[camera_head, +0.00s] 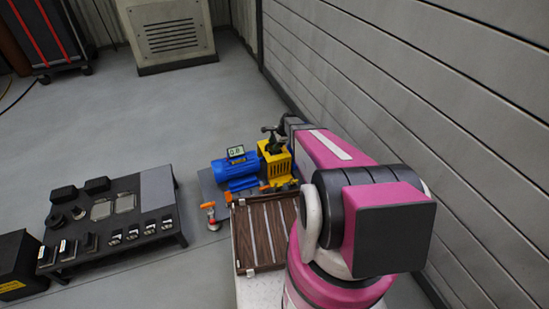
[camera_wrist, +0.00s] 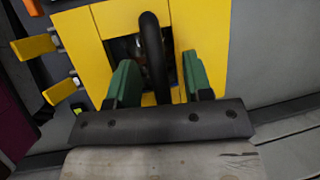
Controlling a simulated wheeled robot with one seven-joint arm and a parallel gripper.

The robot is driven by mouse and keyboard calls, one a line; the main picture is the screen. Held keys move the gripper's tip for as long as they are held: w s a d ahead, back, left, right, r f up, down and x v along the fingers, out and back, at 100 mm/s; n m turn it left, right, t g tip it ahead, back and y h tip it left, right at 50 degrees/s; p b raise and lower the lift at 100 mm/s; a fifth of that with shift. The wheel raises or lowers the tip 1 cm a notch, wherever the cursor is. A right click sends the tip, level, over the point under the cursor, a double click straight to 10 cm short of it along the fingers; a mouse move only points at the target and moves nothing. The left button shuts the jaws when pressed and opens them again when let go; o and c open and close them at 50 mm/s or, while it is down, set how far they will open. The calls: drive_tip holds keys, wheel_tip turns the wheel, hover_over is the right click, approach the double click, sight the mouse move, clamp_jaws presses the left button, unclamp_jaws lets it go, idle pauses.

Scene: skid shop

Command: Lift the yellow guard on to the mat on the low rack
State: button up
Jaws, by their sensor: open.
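The yellow guard (camera_head: 277,166) stands at the near end of the skid beside the blue machine. In the wrist view the yellow guard (camera_wrist: 205,25) fills the top, with a dark opening in its middle. A black bar-like handle (camera_wrist: 152,50) crosses that opening. My gripper (camera_wrist: 160,82) is open, with a green-padded finger on each side of the handle; contact is not clear. In the head view my gripper (camera_head: 270,138) is over the guard, partly hidden by my arm. The low black rack (camera_head: 172,242) is at left, with a grey mat (camera_head: 158,185) at its right end.
The rack's other part holds several dark parts and small blocks. A blue machine (camera_head: 235,170) stands left of the guard. A slatted brown tray (camera_head: 264,235) lies in front. A panelled wall (camera_head: 420,90) runs close on the right. Grey floor (camera_head: 120,120) is free behind the rack.

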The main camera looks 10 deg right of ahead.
drive_tip(key=shift+f, duration=0.15)
clamp_jaws()
idle(1.4)
